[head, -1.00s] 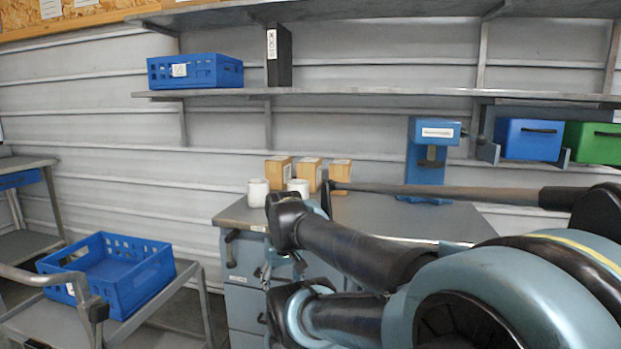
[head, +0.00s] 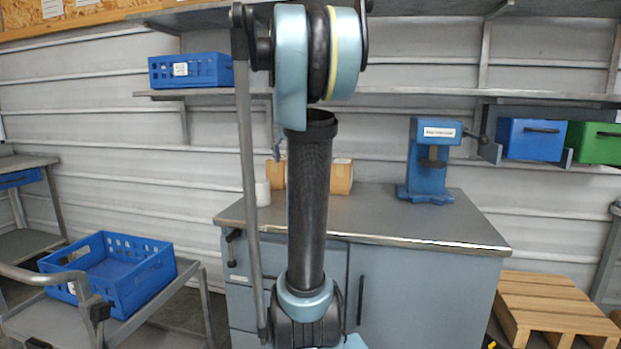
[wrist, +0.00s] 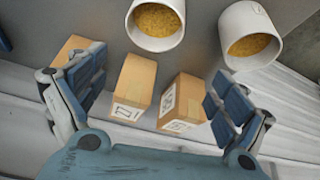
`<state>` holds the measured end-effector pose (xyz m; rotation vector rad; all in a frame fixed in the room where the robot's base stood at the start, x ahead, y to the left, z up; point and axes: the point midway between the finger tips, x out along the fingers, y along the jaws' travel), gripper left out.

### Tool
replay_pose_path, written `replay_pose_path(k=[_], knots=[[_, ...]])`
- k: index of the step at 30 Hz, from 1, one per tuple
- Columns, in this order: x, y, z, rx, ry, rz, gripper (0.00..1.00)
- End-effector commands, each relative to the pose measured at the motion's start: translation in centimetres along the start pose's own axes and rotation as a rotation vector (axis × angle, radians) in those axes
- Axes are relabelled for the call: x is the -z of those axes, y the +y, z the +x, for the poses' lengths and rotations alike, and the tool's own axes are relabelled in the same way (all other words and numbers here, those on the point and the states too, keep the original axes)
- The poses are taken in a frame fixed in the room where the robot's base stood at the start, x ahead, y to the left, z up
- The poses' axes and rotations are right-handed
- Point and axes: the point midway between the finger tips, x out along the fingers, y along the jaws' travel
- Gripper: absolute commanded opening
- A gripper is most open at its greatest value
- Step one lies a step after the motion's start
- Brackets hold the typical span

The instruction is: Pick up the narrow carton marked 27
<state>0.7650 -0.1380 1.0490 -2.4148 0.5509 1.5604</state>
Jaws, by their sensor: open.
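Several small brown cartons stand on the grey workbench (head: 420,222). In the head view the left carton (head: 276,175) and right carton (head: 341,178) show beside my arm, which hides what stands between them. The wrist view shows a left carton (wrist: 75,48) partly behind a finger, a middle carton (wrist: 136,80) and a right carton (wrist: 183,100). White labels face my gripper, but I cannot read any number, so I cannot tell which is marked 27. My gripper (wrist: 158,85) is open and empty, its fingers spread either side of the middle and right cartons.
Two white cups with yellow-brown grains, one left (wrist: 156,22) and one right (wrist: 249,36), stand close to the cartons. A blue press (head: 428,165) stands right on the bench. A blue crate (head: 125,300) sits on the cart at left. The front bench top is clear.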

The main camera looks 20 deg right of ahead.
Motion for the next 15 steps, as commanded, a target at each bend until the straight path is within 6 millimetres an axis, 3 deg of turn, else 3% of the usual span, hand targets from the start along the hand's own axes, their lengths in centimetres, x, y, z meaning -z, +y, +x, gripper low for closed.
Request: replay_pose_path(k=[1, 6, 10, 15], knots=[[2.6, 0.4, 0.1, -0.009, 0.012, 0.023, 0.92], [9.6, 1.7, 0.4, -0.031, 0.050, 0.090, 0.92], [13.4, 2.6, 0.8, -0.045, 0.072, 0.126, 0.92], [15.8, 3.2, 1.1, -0.052, 0.088, 0.149, 0.92]])
